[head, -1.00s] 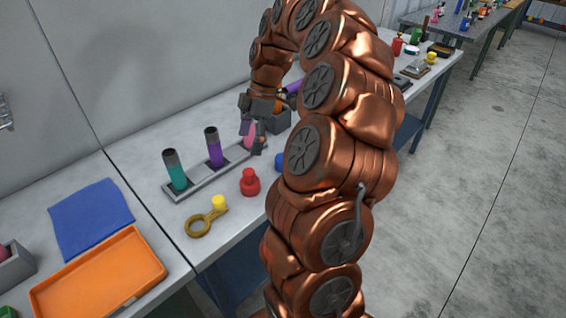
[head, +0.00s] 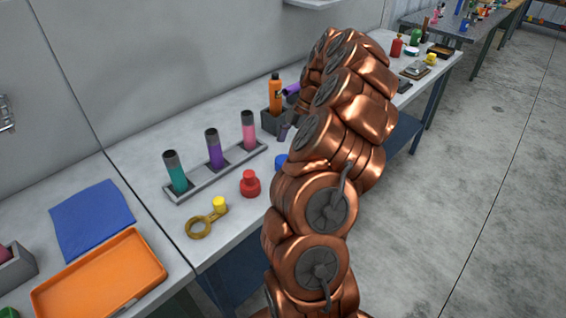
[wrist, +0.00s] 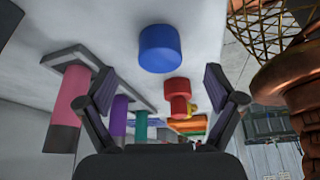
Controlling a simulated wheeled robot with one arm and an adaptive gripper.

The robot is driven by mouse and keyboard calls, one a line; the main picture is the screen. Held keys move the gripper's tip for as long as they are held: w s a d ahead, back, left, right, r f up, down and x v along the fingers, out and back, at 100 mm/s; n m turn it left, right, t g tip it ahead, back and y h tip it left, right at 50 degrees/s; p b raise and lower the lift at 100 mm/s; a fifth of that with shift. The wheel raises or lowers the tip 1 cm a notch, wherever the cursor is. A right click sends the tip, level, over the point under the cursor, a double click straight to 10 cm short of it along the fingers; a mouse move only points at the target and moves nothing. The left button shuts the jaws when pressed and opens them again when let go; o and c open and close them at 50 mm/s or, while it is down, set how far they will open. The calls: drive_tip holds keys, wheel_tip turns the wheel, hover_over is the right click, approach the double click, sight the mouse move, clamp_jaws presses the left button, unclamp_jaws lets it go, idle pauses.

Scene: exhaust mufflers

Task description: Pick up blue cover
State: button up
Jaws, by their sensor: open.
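The blue cover (wrist: 160,48) is a short blue cylinder on the grey bench, near the top middle of the wrist view. In the head view only the left part of the blue cover (head: 280,161) shows; my arm hides the rest. My gripper (wrist: 159,88) is open in the wrist view, its two fingers spread wide with nothing held between them. The cover lies ahead of the fingertips, about midway between them, and apart from them. In the head view my gripper (head: 285,131) is mostly behind my arm, with a dark finger showing beside the rack's right end.
A grey rack (head: 213,173) holds upright teal (head: 175,171), purple (head: 214,148) and pink (head: 249,131) tubes. A dark bin (head: 271,123) with an orange bottle (head: 275,92) is behind.

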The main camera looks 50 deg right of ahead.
sight(283, 160)
drive_tip(key=shift+w+a+f+p, duration=0.15)
drive_tip(key=shift+a+f+p, duration=0.55)
drive_tip(key=shift+a+f, duration=0.15)
drive_tip(key=shift+p+x, duration=0.4)
drive_tip(key=shift+x, duration=1)
drive_tip(key=c, duration=1)
